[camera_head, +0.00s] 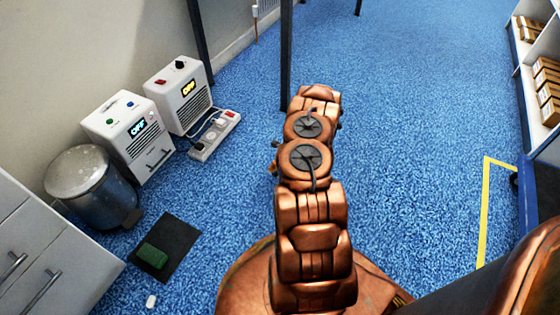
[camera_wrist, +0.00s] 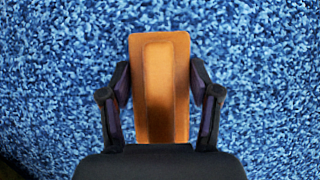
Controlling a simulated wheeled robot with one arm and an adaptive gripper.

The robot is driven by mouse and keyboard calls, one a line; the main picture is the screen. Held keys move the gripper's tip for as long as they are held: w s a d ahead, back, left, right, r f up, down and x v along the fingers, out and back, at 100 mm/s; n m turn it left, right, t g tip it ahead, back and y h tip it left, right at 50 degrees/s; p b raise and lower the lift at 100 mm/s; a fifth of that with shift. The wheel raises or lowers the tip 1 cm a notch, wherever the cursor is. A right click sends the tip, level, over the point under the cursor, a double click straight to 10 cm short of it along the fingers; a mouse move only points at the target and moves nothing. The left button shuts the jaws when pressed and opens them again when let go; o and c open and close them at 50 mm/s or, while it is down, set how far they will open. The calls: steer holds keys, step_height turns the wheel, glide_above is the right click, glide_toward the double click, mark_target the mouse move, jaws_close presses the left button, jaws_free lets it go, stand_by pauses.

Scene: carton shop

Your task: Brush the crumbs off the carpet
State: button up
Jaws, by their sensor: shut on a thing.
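My gripper (camera_wrist: 160,78) is shut on a flat orange-brown wooden piece that looks like the back of a brush (camera_wrist: 160,105), with a finger on each side. Any bristles are hidden from this view. Blue speckled carpet (camera_head: 410,130) covers the floor, and it fills the background of the wrist view (camera_wrist: 265,60). I cannot make out crumbs in either view. In the head view my arm reaches forward over the carpet and hides the gripper and the brush.
A metal bin (camera_head: 105,197), two white units with lit displays (camera_head: 128,135) (camera_head: 180,95) and a power strip (camera_head: 214,135) stand at left. A green block (camera_head: 152,256) lies on a dark mat (camera_head: 180,240). Shelves (camera_head: 522,70) stand right.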

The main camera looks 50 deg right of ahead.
steer(key=shift+r+p, duration=0.75)
steer(key=shift+r, duration=1.2)
